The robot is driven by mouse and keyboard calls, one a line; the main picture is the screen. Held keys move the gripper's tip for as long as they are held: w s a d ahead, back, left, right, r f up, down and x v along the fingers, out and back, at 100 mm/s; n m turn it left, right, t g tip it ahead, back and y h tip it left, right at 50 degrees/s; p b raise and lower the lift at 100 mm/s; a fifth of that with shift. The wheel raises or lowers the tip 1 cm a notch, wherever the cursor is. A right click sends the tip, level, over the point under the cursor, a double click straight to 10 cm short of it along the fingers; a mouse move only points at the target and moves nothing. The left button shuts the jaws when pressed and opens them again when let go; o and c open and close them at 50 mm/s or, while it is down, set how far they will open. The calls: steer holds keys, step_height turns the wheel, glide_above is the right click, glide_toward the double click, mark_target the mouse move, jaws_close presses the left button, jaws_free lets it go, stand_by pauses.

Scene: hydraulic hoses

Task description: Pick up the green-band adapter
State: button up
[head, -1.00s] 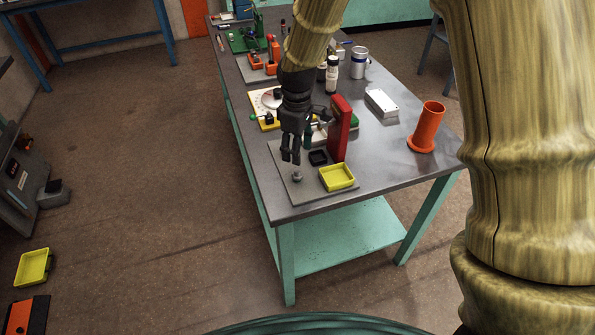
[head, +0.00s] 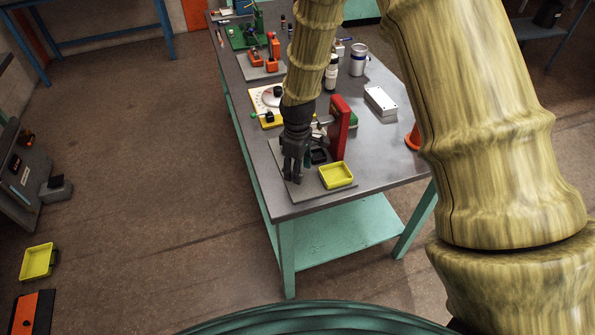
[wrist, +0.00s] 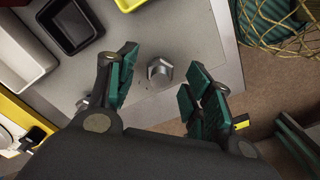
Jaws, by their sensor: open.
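A small grey metal hex-shaped adapter (wrist: 160,72) stands on the grey board in the wrist view; no green band can be made out on it. My gripper (wrist: 164,68) is open, with a green-padded finger on either side of the adapter and a gap on both sides. In the head view my gripper (head: 293,176) points down over the board's left part and hides the adapter. Another small metal piece (wrist: 83,103) shows beside the left finger in the wrist view, partly hidden.
A yellow tray (head: 336,184) and a black tray (head: 320,156) sit close to my gripper, with a red upright block (head: 339,125) behind. A white tray (wrist: 16,72) shows in the wrist view. The table's left edge (head: 262,190) is close by.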

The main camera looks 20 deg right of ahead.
steer(key=shift+f, duration=0.6)
jaws_close()
steer(key=shift+r, duration=0.2)
steer(key=shift+r+b, duration=0.65)
steer(key=shift+r, duration=0.3)
steer(key=s+a+r+b, duration=0.1)
steer(key=s+a+b, duration=0.15)
steer(key=s, duration=0.55)
steer(key=s+a+r+b, duration=0.1)
steer(key=s+r+b, duration=0.15)
steer(key=s, duration=0.55)
steer(key=w+m, duration=0.3)
steer(key=w, duration=0.1)
steer(key=w+d+m, duration=0.1)
steer(key=w+m, duration=0.2)
steer(key=w, duration=0.1)
steer(key=w+d+m, duration=0.1)
steer(key=w+m, duration=0.2)
steer(key=w, duration=0.1)
steer(key=shift+w+f, duration=0.1)
steer(key=shift+f, duration=0.3)
